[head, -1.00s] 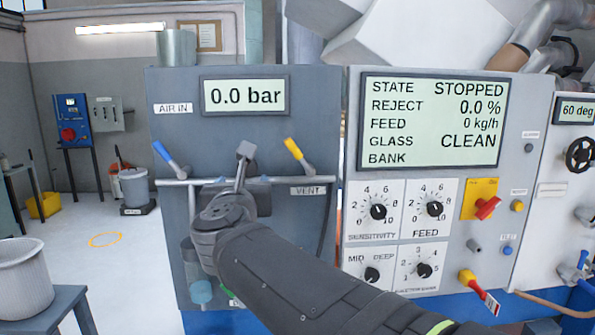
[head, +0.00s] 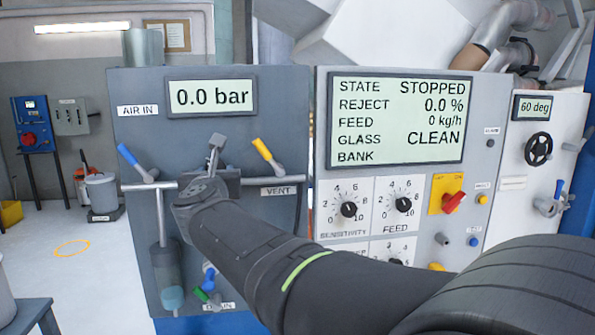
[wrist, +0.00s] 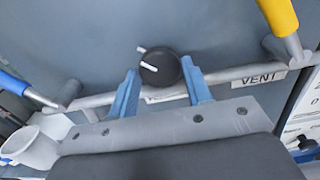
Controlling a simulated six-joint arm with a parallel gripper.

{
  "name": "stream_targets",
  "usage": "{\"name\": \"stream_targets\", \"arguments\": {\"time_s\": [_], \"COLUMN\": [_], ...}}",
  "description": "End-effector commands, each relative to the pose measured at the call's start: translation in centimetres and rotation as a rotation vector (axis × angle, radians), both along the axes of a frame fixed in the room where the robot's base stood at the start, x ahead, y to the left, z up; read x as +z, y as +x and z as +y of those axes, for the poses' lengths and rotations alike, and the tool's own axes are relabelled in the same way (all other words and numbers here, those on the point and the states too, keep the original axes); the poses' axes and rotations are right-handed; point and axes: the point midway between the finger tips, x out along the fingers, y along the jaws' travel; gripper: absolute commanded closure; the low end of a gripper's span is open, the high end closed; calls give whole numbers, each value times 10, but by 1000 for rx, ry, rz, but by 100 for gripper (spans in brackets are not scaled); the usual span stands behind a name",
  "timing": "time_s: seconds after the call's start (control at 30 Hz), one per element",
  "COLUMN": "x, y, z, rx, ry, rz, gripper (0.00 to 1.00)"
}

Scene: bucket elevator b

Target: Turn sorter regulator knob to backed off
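The regulator knob (wrist: 160,67) is round and black with a white pointer line. It sits on the grey panel in the wrist view, and the line points to the left and slightly up. My gripper (wrist: 160,72) has two blue fingers, one at each side of the knob, with a thin gap showing beside it. The fingers look open, and I cannot tell how deep they reach around the knob. In the head view my arm and wrist cover the knob, below the 0.0 bar display (head: 211,97).
A grey pipe (wrist: 238,75) runs across behind the fingers. A blue-handled valve (head: 135,160) is at left and a yellow-handled valve (head: 266,154) at right, by the VENT label (head: 279,191). The control panel (head: 318,150) with small knobs stands at right. Open floor lies at left.

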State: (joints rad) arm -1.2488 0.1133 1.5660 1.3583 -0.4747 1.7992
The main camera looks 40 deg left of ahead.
Motion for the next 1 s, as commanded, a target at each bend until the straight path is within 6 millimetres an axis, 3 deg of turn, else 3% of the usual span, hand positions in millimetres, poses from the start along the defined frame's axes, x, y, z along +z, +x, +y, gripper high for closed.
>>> {"name": "stream_targets", "arguments": {"time_s": [0.03,0.1,0.57,1.0], "x": [0,0,0,1], "y": [0,0,0,1], "z": [0,0,0,-1], "rx": [0,0,0,0], "ry": [0,0,-71,-338], "rz": [0,0,-71,-340], "gripper": [66,79,79,79]}}
